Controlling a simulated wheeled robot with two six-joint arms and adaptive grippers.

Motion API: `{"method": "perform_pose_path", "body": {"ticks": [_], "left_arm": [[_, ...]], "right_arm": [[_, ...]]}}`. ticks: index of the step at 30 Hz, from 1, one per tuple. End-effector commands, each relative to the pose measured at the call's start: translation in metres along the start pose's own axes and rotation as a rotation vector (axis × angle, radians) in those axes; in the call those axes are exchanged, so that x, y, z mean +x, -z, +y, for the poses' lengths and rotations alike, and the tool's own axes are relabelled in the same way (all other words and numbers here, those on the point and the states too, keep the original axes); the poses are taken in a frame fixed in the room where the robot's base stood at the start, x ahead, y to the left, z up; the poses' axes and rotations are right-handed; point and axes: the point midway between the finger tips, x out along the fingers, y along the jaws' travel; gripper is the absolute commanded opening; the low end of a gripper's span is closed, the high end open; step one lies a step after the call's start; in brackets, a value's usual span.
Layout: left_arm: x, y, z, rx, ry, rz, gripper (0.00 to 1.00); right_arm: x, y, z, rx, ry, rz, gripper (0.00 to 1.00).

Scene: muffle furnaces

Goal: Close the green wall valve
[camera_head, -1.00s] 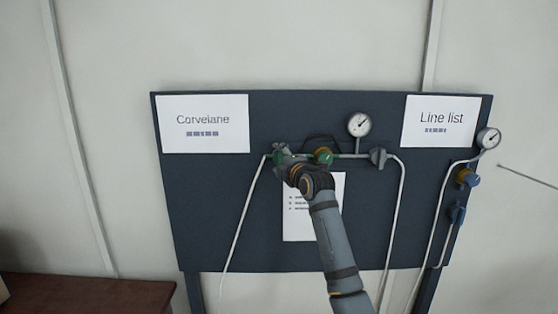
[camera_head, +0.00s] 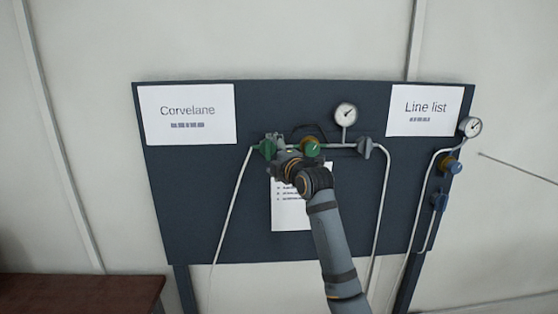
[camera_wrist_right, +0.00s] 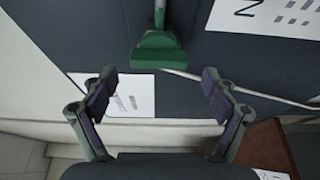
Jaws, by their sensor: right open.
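The green wall valve (camera_head: 266,149) sits at the left end of the pipe on the dark wall panel. In the right wrist view its green lever (camera_wrist_right: 158,55) shows at the top middle, ahead of the fingertips and roughly centred between them. My right gripper (camera_wrist_right: 158,84) is open, with nothing between its fingers. In the head view my right gripper (camera_head: 277,147) is right beside the green valve and partly covers it; contact cannot be told. My left gripper is not in view.
The dark panel (camera_head: 220,215) carries a gauge (camera_head: 346,114), a grey valve (camera_head: 365,147) and thin pipes. A second gauge (camera_head: 470,127) and blue valve parts (camera_head: 440,201) are at its right edge. A brown table (camera_head: 80,290) stands at lower left.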

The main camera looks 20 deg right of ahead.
Motion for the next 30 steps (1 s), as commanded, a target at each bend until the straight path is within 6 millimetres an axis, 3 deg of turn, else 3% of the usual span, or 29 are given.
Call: {"method": "perform_pose_path", "body": {"ticks": [6,10,30], "left_arm": [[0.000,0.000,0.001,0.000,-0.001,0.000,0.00],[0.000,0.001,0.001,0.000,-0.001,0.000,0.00],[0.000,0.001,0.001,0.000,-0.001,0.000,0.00]], "right_arm": [[-0.051,0.000,-0.001,-0.004,0.001,-0.001,0.87],[-0.069,0.000,-0.001,-0.002,0.001,0.000,0.87],[-0.075,0.000,0.000,-0.001,0.001,0.000,0.87]]}}
